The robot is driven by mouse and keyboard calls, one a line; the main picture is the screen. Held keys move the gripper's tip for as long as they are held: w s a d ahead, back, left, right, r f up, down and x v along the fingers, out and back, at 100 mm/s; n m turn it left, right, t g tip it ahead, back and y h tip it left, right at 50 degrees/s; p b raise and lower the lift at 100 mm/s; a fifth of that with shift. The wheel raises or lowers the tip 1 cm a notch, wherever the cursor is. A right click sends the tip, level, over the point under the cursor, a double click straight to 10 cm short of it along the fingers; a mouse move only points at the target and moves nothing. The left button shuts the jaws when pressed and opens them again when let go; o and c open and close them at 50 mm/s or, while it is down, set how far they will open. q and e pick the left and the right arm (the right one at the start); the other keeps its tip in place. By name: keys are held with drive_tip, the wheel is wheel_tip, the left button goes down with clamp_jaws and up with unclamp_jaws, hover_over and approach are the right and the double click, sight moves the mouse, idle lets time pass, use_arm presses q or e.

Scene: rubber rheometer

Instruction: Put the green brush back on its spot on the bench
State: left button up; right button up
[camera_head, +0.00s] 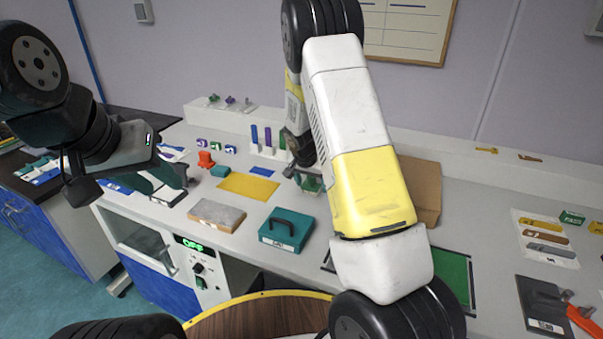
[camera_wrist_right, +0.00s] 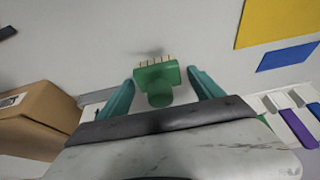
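The green brush (camera_wrist_right: 155,76) is between the two teal fingers of my right gripper (camera_wrist_right: 160,74) in the right wrist view. Its bristles point away and its stub handle faces the palm. Narrow gaps seem to show between brush and fingertips, so the gripper looks open around it. In the head view a bit of the green brush (camera_head: 311,185) shows below my right gripper (camera_head: 303,172), low at the bench; the arm partly hides both. Whether the brush touches the bench is unclear. My left gripper (camera_head: 182,180) hangs over the bench's left part; its opening is unclear.
A yellow mat (camera_head: 248,186) and a blue mat (camera_head: 262,171) lie left of my right gripper. A cardboard box (camera_head: 425,190) stands behind my right arm. A teal case (camera_head: 286,229) and a grey slab (camera_head: 217,214) lie nearer. Colored holders (camera_head: 268,140) stand behind.

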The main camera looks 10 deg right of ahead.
drive_tip(key=s+a+r+n+y, duration=0.1)
drive_tip(key=s+r, duration=0.4)
drive_tip(key=r, duration=0.4)
drive_tip(key=s+a+r+y, duration=0.1)
drive_tip(key=s+r, duration=0.4)
drive_tip(key=r, duration=0.4)
drive_tip(key=s+a+r+n+t+y, duration=0.1)
drive_tip(key=s+r+n, duration=0.2)
drive_tip(key=s, duration=0.8)
drive_tip(key=s+a+r+n+t+y, duration=0.1)
drive_tip(key=s+a+r+n, duration=0.1)
drive_tip(key=s+r, duration=0.6)
drive_tip(key=shift+s+n+y, duration=0.4)
drive_tip(key=shift+s+n, duration=0.4)
drive_tip(key=shift+s, duration=1.5)
